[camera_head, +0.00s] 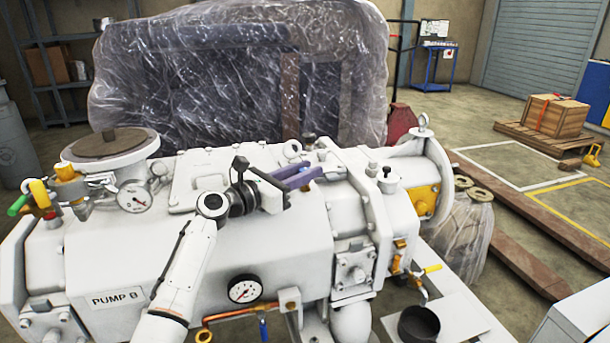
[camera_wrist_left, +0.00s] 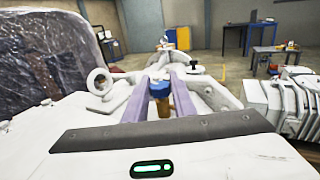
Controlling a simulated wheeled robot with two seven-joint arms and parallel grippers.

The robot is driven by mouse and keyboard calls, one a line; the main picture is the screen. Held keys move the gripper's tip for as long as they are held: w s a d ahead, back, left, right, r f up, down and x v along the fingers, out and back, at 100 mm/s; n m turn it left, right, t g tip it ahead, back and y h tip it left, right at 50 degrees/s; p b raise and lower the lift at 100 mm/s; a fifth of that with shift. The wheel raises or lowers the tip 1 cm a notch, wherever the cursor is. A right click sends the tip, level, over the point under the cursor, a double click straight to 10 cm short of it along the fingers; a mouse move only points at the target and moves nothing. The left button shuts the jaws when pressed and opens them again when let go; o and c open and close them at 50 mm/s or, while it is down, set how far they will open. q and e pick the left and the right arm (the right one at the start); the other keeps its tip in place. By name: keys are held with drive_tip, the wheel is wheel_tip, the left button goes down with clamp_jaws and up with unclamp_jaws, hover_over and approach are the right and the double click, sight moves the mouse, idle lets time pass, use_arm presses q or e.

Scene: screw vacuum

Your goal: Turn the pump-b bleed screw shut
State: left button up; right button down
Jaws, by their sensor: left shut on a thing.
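The white pump marked PUMP B (camera_head: 118,298) fills the front of the head view. My left arm reaches over it from below. My left gripper (camera_head: 312,172) has purple fingers that lie over the pump's top, pointing right. In the left wrist view the two fingers (camera_wrist_left: 158,78) are on either side of a screw with a blue head (camera_wrist_left: 159,89) and a brass body, and they are shut on it. My right gripper is not in view.
A pressure gauge (camera_head: 245,289) and copper pipe sit on the pump's front. A lifting ring (camera_wrist_left: 99,81) is left of the fingers. A plastic-wrapped load (camera_head: 240,75) stands behind. A black cup (camera_head: 419,325) is at front right.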

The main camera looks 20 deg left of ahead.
use_arm(q)
drive_tip(key=o, duration=1)
drive_tip(key=shift+o, duration=0.2)
drive_tip(key=p+v, duration=0.1)
drive_tip(key=v, duration=0.9)
drive_tip(key=shift+s, duration=0.1)
drive_tip(key=shift+f, duration=0.1)
